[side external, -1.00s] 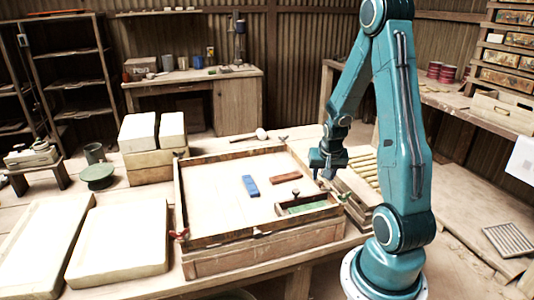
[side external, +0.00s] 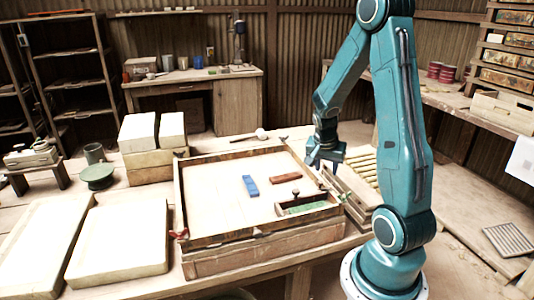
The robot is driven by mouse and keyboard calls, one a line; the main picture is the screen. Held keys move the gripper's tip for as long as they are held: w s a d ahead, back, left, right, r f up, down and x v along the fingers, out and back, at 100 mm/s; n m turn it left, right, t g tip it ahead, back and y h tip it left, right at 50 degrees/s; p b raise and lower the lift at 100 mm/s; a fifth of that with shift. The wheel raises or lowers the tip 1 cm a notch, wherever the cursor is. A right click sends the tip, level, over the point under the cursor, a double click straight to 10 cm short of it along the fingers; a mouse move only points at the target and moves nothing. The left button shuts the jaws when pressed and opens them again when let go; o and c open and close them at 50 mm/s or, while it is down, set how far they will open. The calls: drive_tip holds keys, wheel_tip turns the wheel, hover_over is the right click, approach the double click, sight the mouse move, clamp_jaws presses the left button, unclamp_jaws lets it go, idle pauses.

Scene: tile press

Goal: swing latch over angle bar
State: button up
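A shallow wooden press frame (side external: 178,200) stands on the table, with dark angle bars along its edges; the front angle bar (side external: 225,238) shows best. A small red-handled latch (side external: 179,234) sits at the frame's front left corner. The fingertips are small and dark, and the exact latch positions on the bars are hard to make out.
Inside the frame lie a blue block (side external: 250,186), a red-brown block (side external: 286,178) and a green-bottomed tray (side external: 305,207) with a knobbed tool. Pale slabs (side external: 120,240) lie on the left, stacked blocks (side external: 152,165) behind. A mallet (side external: 262,134) lies at the back edge.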

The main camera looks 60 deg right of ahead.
drive_tip(key=v, duration=1.1)
drive_tip(key=a+r+n+t+y, duration=0.1)
drive_tip(key=a+r+n+t, duration=0.1)
drive_tip(key=a+n, duration=0.4)
drive_tip(key=a+r+n+t+y, duration=0.1)
drive_tip(key=a+r+n, duration=0.4)
drive_tip(key=a, duration=0.9)
drive_tip(key=shift+r+n+t+y, duration=0.25)
drive_tip(key=shift+n+t+y, duration=0.15)
drive_tip(key=shift+n+t, duration=0.4)
drive_tip(key=shift+w, duration=0.15)
drive_tip(key=w+d+f+m+g+y, duration=0.1)
drive_tip(key=d+f+g, duration=0.1)
drive_tip(key=d, duration=0.7)
drive_tip(key=w+d+f+m+g+y, duration=0.1)
drive_tip(key=w+d+f+g+y, duration=0.1)
drive_tip(key=d, duration=0.7)
drive_tip(key=w+d+f+m+g+y, duration=0.1)
drive_tip(key=w+d+f+g+y, duration=0.1)
drive_tip(key=d, duration=0.7)
drive_tip(key=shift+f+g, duration=0.85)
drive_tip(key=shift+g, duration=0.15)
